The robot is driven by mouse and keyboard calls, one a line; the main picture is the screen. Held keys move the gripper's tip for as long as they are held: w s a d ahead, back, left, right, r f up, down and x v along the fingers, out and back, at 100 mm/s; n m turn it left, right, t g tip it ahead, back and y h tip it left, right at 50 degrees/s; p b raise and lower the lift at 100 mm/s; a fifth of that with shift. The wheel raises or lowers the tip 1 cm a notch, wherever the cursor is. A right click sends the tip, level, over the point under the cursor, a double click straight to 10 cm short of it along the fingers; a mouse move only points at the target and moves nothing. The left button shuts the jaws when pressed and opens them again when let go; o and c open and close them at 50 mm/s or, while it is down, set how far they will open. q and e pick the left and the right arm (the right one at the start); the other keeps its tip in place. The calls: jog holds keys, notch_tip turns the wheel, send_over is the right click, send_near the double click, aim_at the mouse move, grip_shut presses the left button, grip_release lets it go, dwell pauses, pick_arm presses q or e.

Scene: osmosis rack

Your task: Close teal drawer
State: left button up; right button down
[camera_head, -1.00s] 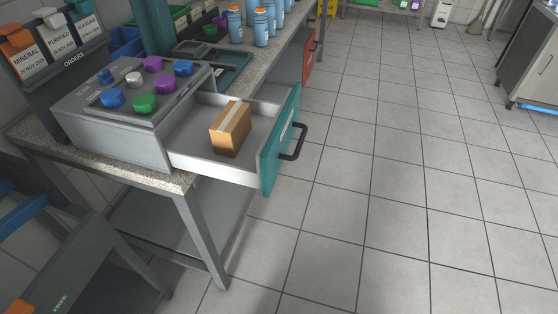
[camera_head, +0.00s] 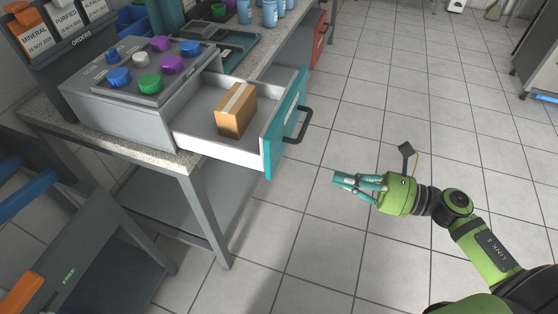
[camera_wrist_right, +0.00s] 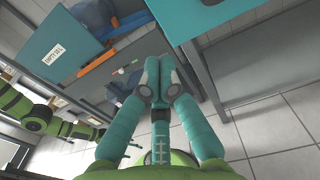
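The teal drawer (camera_head: 286,122) stands pulled out from the grey cabinet (camera_head: 135,115) on the bench. Its black handle (camera_head: 303,126) faces right, and a brown cardboard box (camera_head: 236,110) sits inside. My right gripper (camera_head: 338,179) is in front of the drawer, lower right of the handle and apart from it. Its teal fingers meet at the tips, with nothing between them.
Coloured knobs (camera_head: 150,83) top the cabinet. Blue bottles (camera_head: 270,12) stand farther along the bench, and a red drawer front (camera_head: 320,38) is beyond. A bench leg (camera_head: 207,215) stands below. The tiled floor (camera_head: 400,110) right of the drawer is clear.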

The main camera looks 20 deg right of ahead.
aim_at(186, 135)
jog(key=p+x, duration=0.2)
jog(key=x, duration=0.3)
jog(key=p+x, duration=0.2)
jog(key=x, duration=0.4)
jog(key=shift+w+a+r, duration=0.1)
jog(key=shift+w+r, duration=0.1)
jog(key=shift+r, duration=0.05)
jog(key=shift+w+a+f+p, duration=0.2)
jog(key=shift+w+a+p, duration=0.25)
jog(key=shift+a, duration=0.15)
jog(key=shift+a, duration=0.1)
jog(key=b+x, duration=0.6)
jog(key=x, duration=1.7)
jog(key=shift+w+f, duration=0.1)
jog(key=shift+f, duration=0.05)
jog(key=shift+w+a+b, duration=0.35)
jog(key=shift+a, duration=0.15)
jog(key=shift+r, duration=0.25)
